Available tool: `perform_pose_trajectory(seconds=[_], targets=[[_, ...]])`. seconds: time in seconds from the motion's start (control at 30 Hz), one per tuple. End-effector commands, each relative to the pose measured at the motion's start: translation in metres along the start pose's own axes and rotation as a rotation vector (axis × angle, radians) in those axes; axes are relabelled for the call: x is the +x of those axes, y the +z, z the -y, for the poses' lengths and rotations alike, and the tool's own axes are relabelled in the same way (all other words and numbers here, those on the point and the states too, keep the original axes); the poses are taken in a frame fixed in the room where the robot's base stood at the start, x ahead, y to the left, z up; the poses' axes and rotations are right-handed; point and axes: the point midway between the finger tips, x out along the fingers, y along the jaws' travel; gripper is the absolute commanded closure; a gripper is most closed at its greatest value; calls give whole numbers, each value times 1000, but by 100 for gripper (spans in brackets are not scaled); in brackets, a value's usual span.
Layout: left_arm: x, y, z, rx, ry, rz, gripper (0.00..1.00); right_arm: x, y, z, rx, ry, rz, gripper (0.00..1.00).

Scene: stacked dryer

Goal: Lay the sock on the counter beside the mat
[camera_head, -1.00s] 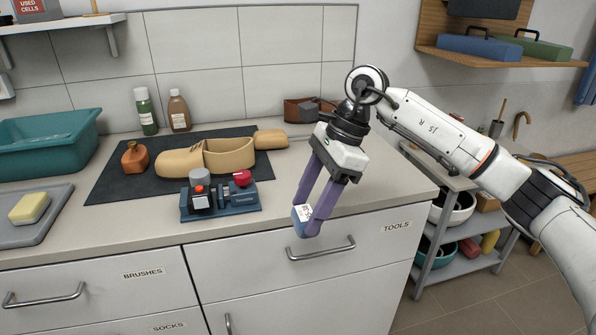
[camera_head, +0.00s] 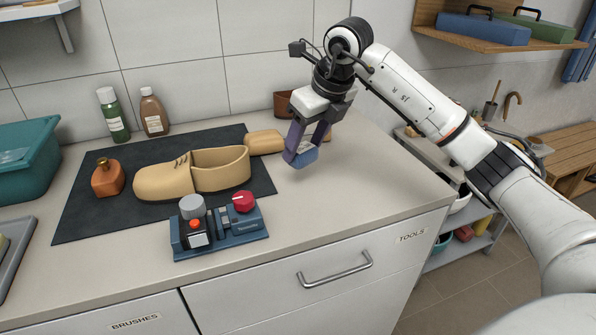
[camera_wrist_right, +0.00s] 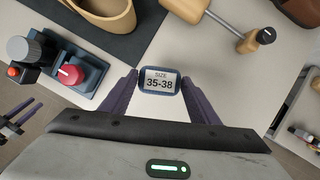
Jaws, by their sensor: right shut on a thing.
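My right gripper (camera_head: 303,150) is shut on the blue sock (camera_head: 303,158), a small bundle. In the right wrist view the sock (camera_wrist_right: 160,81) sits between the two purple fingertips, its white label reading SIZE 35-38. The sock is over the bare counter (camera_head: 335,205), right of the mat; whether it touches the counter is unclear. The dark mat (camera_head: 90,215) lies flat on the counter, with a tan clog (camera_head: 215,172) on it. Dark fingers, which look like my left gripper (camera_wrist_right: 18,118), show at the left edge of the wrist view; their opening is unclear.
A blue device (camera_head: 222,240) with a red knob stands at the mat's front edge. A wooden shoe form (camera_head: 265,142) lies behind the sock. An orange-brown bottle (camera_head: 107,178) stands on the mat's left. The counter right of the sock is clear up to its edge.

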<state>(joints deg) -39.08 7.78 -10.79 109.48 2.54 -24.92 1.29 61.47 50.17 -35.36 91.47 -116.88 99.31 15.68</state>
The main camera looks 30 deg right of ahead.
Motion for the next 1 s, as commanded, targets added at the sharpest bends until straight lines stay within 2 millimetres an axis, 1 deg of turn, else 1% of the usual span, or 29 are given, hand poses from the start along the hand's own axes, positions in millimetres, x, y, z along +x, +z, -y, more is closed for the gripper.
perform_pose_trajectory(seconds=[0.03,0.1,0.33,0.53,0.87,0.9,0.97,1.0], targets=[[-1,4,-1,-1,1,10,69,10,-5,0,1,0,-3,66],[-2,8,-2,-1,2,18,69,19,-9,0,0,1,-2,66],[-3,9,-3,-1,4,21,69,36,-15,0,-1,1,1,66],[-4,6,-3,-1,4,17,69,61,-26,0,-1,1,0,66],[0,-3,-1,2,3,-4,69,65,-27,0,-1,1,2,66],[0,-3,-1,2,3,-4,69,66,-27,0,-1,1,2,43],[0,-3,-1,2,3,-4,69,65,-26,0,-1,1,2,33],[0,-3,-1,2,3,-4,69,65,-27,0,-1,1,2,26]])
